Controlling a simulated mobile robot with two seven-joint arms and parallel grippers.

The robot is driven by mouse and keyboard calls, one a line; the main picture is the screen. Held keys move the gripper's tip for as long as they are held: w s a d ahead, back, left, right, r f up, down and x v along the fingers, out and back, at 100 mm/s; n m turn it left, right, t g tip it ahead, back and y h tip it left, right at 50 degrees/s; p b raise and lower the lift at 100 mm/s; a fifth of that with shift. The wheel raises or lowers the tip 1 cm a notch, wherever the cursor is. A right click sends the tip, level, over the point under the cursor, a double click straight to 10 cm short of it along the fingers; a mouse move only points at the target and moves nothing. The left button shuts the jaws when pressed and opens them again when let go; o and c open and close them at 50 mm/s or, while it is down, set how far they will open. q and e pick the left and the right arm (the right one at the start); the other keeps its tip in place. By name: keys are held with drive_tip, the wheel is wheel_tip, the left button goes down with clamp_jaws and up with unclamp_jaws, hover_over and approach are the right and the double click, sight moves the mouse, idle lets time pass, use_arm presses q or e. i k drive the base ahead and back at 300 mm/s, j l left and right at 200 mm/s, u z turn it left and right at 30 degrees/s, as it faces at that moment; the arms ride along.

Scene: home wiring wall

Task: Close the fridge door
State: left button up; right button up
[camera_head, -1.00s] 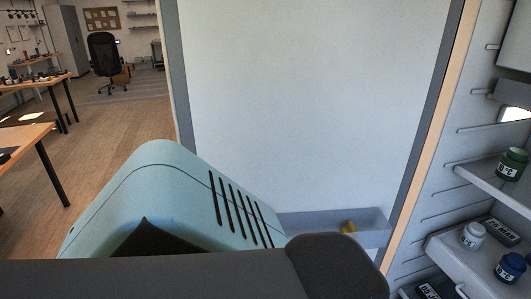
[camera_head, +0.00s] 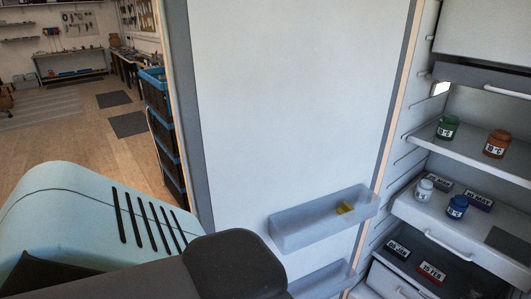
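The fridge door (camera_head: 290,100) stands open, its pale inner panel filling the middle of the head view. A door bin (camera_head: 300,232) low on it holds a small yellow item (camera_head: 345,208). The fridge interior (camera_head: 400,130) is exposed on the right, joined to the door along its right edge. A light blue and dark grey body, likely part of my own arm, fills the lower left in front of the door; I cannot tell whether it touches the door. Neither gripper's fingers show.
Fridge shelves hold a green jar (camera_head: 447,127), an orange jar (camera_head: 497,143), a white jar (camera_head: 423,189), a blue jar (camera_head: 457,206) and several labelled boxes. Stacked dark crates with blue rims (camera_head: 166,130) stand just left of the door. Open wooden floor (camera_head: 85,140) lies farther left.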

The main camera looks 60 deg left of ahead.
sight(283, 111)
drive_tip(key=k+j+z, duration=0.25)
drive_tip(key=k+j, duration=0.3)
drive_tip(key=k, duration=0.15)
drive_tip(key=k+j+z, duration=0.1)
drive_tip(key=k+j, duration=0.15)
drive_tip(key=j, duration=0.15)
drive_tip(key=k+j+z, duration=0.1)
drive_tip(key=k+j, duration=0.25)
drive_tip(key=j, duration=0.25)
drive_tip(key=j+z, duration=0.1)
drive_tip(key=j, duration=0.2)
drive_tip(key=k+j, duration=0.15)
drive_tip(key=j, duration=0.2)
drive_tip(key=j+z, duration=0.2)
drive_tip(key=j, duration=0.7)
drive_tip(key=i+j, duration=0.1)
drive_tip(key=j, duration=0.25)
drive_tip(key=i+j, duration=0.1)
drive_tip(key=j, duration=0.2)
drive_tip(key=i+j+z, duration=0.1)
drive_tip(key=j, duration=0.25)
